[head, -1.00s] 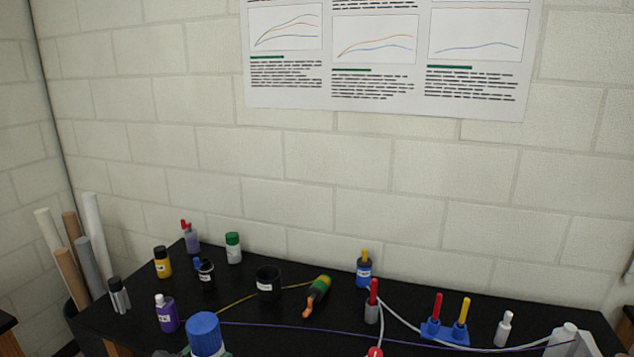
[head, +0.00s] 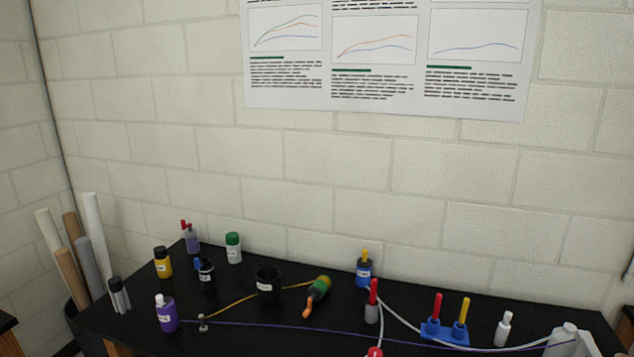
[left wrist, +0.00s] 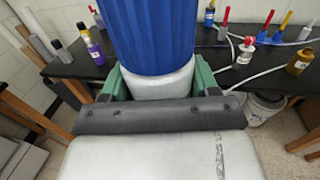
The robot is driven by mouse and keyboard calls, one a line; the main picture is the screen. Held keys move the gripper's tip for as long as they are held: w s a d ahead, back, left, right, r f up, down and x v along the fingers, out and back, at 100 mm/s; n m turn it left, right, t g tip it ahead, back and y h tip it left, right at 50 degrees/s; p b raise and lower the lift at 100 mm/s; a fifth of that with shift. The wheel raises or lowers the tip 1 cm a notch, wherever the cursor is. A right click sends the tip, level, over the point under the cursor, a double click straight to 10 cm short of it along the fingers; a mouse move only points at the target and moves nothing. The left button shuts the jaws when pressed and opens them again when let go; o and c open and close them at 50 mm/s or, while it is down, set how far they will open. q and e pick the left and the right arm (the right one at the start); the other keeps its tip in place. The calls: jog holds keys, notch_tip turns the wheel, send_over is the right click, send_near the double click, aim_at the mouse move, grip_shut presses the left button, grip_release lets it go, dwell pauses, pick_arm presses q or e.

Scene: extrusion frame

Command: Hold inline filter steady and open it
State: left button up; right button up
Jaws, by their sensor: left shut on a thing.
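A thing with a large ribbed blue cap (left wrist: 150,35) and a white body (left wrist: 160,83), likely the inline filter, fills the top middle of the left wrist view. My left gripper (left wrist: 160,92) is shut on the white body, with a green finger on either side, below the cap. The cap is on the body; its top end is cut off by the picture edge. The thing and my left gripper are out of the head view. My right gripper shows in neither view.
The black bench (head: 265,340) holds a purple bottle (head: 166,313), a black cup (head: 268,281), an orange-tipped green bottle (head: 317,295) and a blue rack (head: 445,331). Cords and white tubing (head: 400,325) cross it. A white bucket (left wrist: 262,105) stands on the floor beyond.

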pick_arm(q)
jog(key=shift+s+a+y, duration=0.15)
jog(key=shift+s+y, duration=0.15)
jog(key=shift+s, duration=0.5)
jog(key=shift+s+r+n, duration=0.15)
jog(key=shift+n, duration=0.25)
jog(key=shift+d+r+n+y, duration=0.2)
jog(key=shift+d+n+y, duration=0.1)
jog(key=shift+d+y, duration=0.45)
notch_tip(320, 180, down, 10)
jog(key=b, duration=0.9)
jog(key=shift+b, duration=0.4)
jog(key=shift+r, duration=0.1)
